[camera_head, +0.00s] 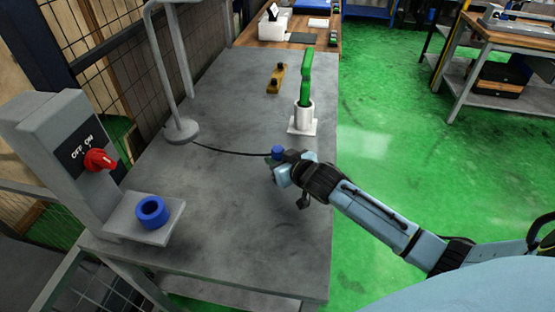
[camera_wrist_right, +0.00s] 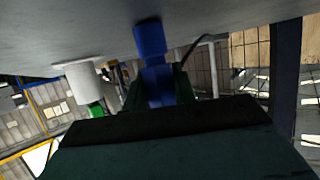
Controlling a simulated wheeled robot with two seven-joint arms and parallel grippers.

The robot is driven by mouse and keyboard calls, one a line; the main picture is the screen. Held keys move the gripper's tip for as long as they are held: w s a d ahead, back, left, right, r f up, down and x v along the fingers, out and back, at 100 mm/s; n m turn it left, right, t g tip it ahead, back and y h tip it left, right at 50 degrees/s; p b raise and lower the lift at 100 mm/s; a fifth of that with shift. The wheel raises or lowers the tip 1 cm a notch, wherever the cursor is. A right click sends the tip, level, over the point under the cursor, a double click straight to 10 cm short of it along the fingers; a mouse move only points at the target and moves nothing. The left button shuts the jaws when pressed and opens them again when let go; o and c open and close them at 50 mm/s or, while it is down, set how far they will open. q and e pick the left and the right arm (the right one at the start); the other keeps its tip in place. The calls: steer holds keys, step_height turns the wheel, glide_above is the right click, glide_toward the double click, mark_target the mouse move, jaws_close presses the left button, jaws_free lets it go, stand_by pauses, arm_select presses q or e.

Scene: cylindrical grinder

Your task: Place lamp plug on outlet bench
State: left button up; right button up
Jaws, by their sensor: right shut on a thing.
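The blue lamp plug (camera_head: 278,151) is at the tip of my right gripper (camera_head: 283,166), over the grey bench (camera_head: 226,195). In the right wrist view the plug (camera_wrist_right: 151,50) sits between the fingers of my right gripper (camera_wrist_right: 155,85), which is shut on it. A black cable runs from the plug to the round foot of the grey lamp (camera_head: 181,132). A blue ring-shaped outlet (camera_head: 152,211) sits on a small grey shelf at the bench's near left, with nothing in it. I cannot tell whether the plug touches the bench. My left gripper is not in view.
A grey switch box (camera_head: 70,140) with a red ON/OFF knob (camera_head: 100,160) stands behind the outlet. A green-handled tool stands in a white holder (camera_head: 303,118) beyond my right gripper. A yellowish block (camera_head: 276,78) lies farther back. The bench's middle is clear.

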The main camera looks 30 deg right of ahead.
steer(key=o, duration=1)
steer(key=shift+o, duration=0.2)
steer(key=shift+r, duration=0.2)
steer(key=p+v, duration=0.1)
steer(key=v, duration=1.1)
steer(key=shift+f+p, duration=0.2)
steer(key=shift+p, duration=0.15)
